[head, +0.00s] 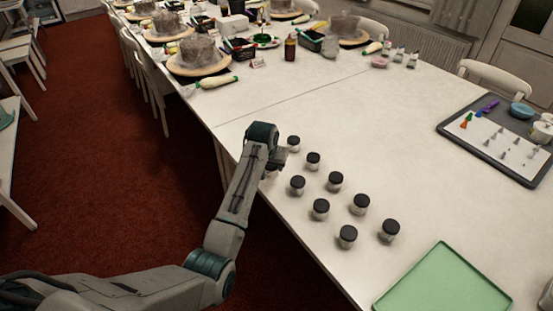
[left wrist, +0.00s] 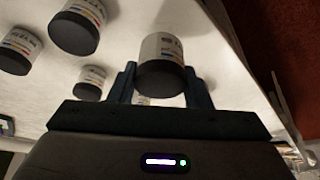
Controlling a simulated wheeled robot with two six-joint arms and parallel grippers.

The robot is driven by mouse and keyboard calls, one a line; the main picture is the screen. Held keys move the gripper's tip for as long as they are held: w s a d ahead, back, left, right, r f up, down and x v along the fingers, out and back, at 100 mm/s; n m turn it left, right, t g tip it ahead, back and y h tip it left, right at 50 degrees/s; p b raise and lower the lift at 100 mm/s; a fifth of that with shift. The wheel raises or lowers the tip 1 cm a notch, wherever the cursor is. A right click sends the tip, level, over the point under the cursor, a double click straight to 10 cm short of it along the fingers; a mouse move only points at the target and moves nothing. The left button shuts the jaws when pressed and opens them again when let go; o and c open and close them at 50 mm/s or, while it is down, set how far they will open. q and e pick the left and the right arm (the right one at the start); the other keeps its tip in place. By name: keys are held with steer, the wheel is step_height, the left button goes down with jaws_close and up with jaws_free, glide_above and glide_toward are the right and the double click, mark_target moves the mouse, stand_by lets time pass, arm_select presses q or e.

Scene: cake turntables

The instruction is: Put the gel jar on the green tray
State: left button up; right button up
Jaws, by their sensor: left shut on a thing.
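Several small gel jars with black lids and pale labelled sides stand in a loose group on the white table, such as this jar (head: 335,180). My left gripper (head: 277,160) is at the far left corner of the group, near the table's left edge. In the left wrist view the left gripper (left wrist: 160,88) is shut on a gel jar (left wrist: 161,50), which sits between its two fingers. In the head view that jar is mostly hidden behind the gripper. The green tray (head: 445,285) lies empty at the table's near right. My right gripper is not in view.
Other jars stand close beside the held one, as the left wrist view shows (left wrist: 75,28). A dark tray with piping nozzles (head: 500,140) lies at the right. Cakes on turntables (head: 198,62) and chairs are farther back. The table's middle is clear.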

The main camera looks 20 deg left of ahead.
arm_select(q)
steer(key=s+r+b, duration=0.1)
steer(key=s, duration=0.8)
steer(key=shift+s+a, duration=0.15)
steer(key=shift+s, duration=0.25)
steer(key=shift+r, duration=0.1)
